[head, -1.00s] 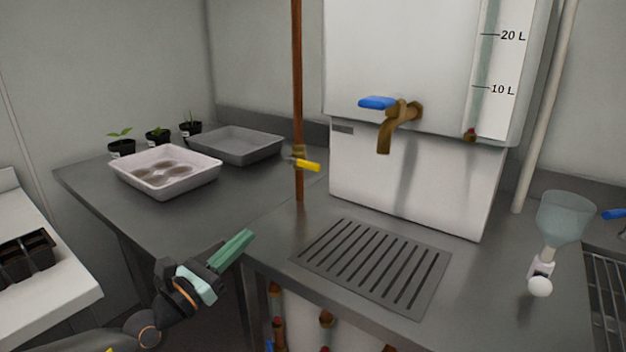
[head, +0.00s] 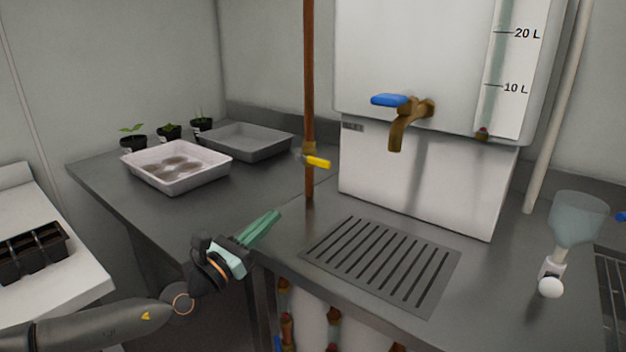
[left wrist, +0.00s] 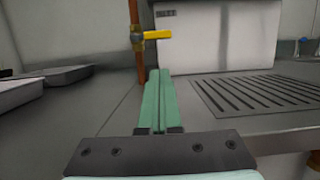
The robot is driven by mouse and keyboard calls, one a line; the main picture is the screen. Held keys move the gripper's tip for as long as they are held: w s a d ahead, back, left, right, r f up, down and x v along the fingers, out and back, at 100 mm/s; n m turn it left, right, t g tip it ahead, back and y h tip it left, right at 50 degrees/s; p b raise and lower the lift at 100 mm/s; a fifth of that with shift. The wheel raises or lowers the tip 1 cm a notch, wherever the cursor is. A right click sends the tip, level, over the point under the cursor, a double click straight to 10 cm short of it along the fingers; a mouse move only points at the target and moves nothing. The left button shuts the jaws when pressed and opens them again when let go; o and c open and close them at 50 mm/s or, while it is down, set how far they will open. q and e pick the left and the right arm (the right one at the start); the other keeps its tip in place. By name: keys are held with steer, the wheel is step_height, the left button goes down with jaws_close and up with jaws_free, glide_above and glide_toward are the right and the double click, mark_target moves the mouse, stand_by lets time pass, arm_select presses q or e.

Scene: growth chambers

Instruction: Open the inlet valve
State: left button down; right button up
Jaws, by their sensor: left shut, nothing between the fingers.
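A copper pipe (head: 309,90) rises upright from the counter, with a brass valve carrying a yellow lever handle (head: 317,162) low on it. The lever sticks out to the right, across the pipe. It also shows in the left wrist view (left wrist: 157,35), above and just ahead of my fingertips. My left gripper (head: 276,217) is shut and empty, below and to the left of the lever and apart from it, over the counter's front edge. In the left wrist view its green fingers (left wrist: 160,85) point toward the pipe's foot. My right gripper is not in view.
A white tank (head: 420,60) with a blue-handled brass tap (head: 405,108) stands behind a slotted drain (head: 380,262). Trays (head: 176,168) and potted seedlings sit at the back left. A funnel-topped item (head: 575,225) stands at right.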

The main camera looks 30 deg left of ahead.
arm_select(q)
glide_toward(312, 161)
steer(key=shift+s+d+f+p, duration=0.2)
steer(key=shift+s+d+f, duration=0.2)
steer(key=shift+f, duration=0.3)
steer(key=shift+s+d+f+p, duration=0.15)
steer(key=shift+s+d+f, duration=0.2)
steer(key=shift+f, duration=0.35)
steer(key=shift+p+x, duration=0.5)
steer(key=shift+x, duration=4.15)
steer(key=shift+d+f, duration=0.1)
steer(key=shift+d, duration=0.05)
steer(key=shift+d+n+p, duration=0.1)
steer(key=shift+n+p, duration=0.2)
steer(key=shift+p, duration=0.1)
steer(key=shift+r+n+y+p, duration=0.3)
steer(key=shift+y, duration=0.1)
